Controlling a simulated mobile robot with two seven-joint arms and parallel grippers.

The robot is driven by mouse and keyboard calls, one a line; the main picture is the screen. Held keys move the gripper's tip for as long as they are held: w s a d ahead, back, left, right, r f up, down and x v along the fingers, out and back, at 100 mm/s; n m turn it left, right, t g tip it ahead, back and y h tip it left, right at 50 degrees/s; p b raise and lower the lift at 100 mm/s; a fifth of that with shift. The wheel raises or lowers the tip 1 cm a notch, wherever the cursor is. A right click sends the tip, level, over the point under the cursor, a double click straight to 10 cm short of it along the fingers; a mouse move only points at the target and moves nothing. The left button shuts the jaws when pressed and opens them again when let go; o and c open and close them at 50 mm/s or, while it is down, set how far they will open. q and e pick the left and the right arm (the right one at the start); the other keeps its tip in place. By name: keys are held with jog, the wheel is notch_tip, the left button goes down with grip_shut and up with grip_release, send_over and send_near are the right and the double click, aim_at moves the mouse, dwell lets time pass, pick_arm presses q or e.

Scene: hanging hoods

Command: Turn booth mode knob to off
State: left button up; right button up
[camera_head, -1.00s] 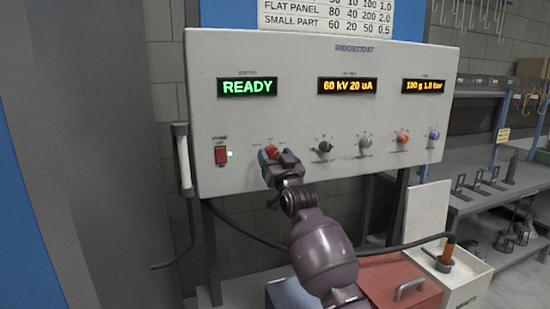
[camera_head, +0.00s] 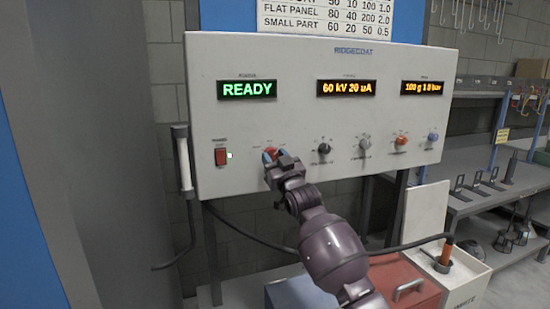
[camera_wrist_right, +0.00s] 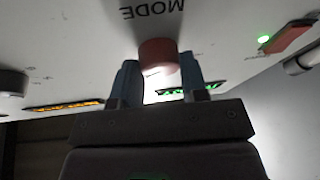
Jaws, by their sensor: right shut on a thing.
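The red mode knob (camera_head: 271,152) is on the lower left of the white control panel, with small labels around it. In the right wrist view the knob (camera_wrist_right: 158,52) sits below the printed word MODE, between the two blue-grey fingers. My right gripper (camera_head: 273,157) is shut on the knob, one finger on each side. The gripper partly hides the knob and its labels in the head view, so I cannot read its setting. The status display (camera_head: 247,90) reads READY in green. My left gripper is not in view.
Right of the knob are a black knob (camera_head: 324,148), a grey knob (camera_head: 365,144), an orange knob (camera_head: 401,140) and a blue knob (camera_head: 433,137). A red power switch (camera_head: 221,156) with a lit green lamp is at the left. A red box (camera_head: 400,282) stands below.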

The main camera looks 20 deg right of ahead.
jog(key=n+y+p, duration=0.1)
jog(key=n, duration=0.1)
jog(key=n+g+y, duration=0.1)
jog(key=n, duration=0.1)
jog(key=n+p, duration=0.1)
jog(key=n, duration=0.1)
jog(key=shift+d+r+y+p, duration=0.15)
jog(key=shift+r+y+p, duration=0.15)
jog(key=shift+y, duration=0.1)
jog(key=n+g+p, duration=0.1)
jog(key=n, duration=0.1)
jog(key=n+g+y+p, duration=0.1)
jog(key=n+p, duration=0.1)
jog(key=n, duration=0.1)
jog(key=shift+n+y, duration=0.3)
jog(key=shift+f+n+g+p, duration=0.1)
jog(key=shift+n+g+p, duration=0.2)
jog(key=shift+n+p, duration=0.3)
jog(key=o, duration=0.9)
